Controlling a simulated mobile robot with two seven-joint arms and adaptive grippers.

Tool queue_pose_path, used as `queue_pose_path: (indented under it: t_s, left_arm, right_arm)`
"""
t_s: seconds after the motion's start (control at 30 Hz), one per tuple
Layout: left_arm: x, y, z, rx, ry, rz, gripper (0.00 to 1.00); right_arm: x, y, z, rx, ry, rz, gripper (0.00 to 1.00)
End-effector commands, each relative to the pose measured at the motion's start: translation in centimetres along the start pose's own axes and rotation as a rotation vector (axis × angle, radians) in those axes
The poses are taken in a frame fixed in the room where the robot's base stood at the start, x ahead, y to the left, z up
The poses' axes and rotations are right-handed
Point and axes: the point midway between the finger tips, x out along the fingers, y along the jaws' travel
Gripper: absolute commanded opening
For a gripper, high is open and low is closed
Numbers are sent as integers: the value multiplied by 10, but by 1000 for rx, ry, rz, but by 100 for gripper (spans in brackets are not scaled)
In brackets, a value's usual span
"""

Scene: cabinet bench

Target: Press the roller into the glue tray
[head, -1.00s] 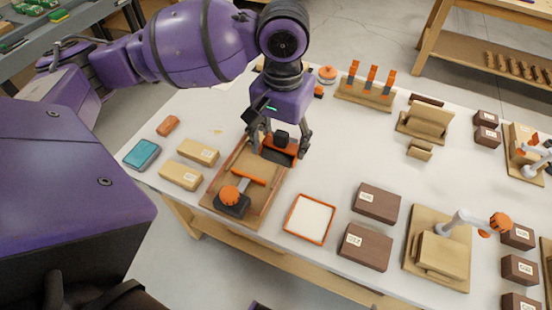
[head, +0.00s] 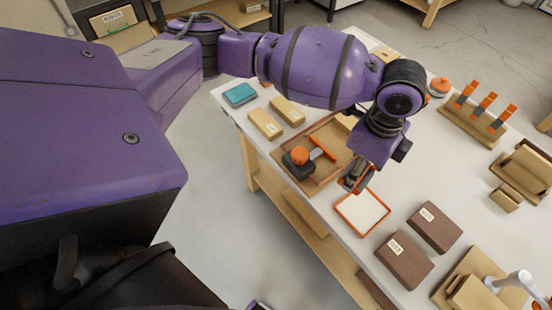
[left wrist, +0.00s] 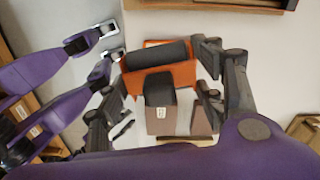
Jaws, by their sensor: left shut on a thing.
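The glue tray (head: 345,213), a shallow white square with an orange rim, lies flat on the bench in the head view. My left gripper (head: 354,180) is above the bench at the tray's back left edge, pointing down. It is shut on the roller, a black cylinder (left wrist: 157,55) in an orange frame (left wrist: 184,74), seen between the fingers in the left wrist view. In the head view the roller is mostly hidden by the gripper. I cannot tell whether it touches the tray.
A wooden tray (head: 312,187) with an orange-knobbed tool (head: 299,157) stands left of the glue tray. Dark brown boxes (head: 403,260) lie to its right. Tan boxes (head: 265,123) and a teal box (head: 240,94) are farther left. Orange-topped pegs (head: 486,104) stand at the back right.

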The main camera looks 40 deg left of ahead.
Motion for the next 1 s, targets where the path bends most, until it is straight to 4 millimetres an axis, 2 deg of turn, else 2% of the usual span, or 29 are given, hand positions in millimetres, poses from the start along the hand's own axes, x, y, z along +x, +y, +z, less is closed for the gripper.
queue_pose_path:
  t_s: [0.03,0.2,0.4,0.53,0.73,1.0]
  left_arm:
    - [6,-3,-11,135,0,-4,41]
    - [29,-8,-35,582,-1,-3,41]
    - [45,-12,-50,908,-2,-3,41]
    - [49,-13,-54,992,-1,-4,41]
    - [58,-12,-55,1009,1,-1,41]
    - [86,-10,-54,1006,4,4,41]
  right_arm:
    - [0,-1,0,1,1,0,40]
    - [3,-2,-5,4,9,-2,40]
    - [6,-3,-11,2,19,-4,40]
    - [6,-2,-10,0,19,-3,40]
    - [6,1,0,-7,4,-1,40]
    - [8,7,22,-14,-24,10,40]
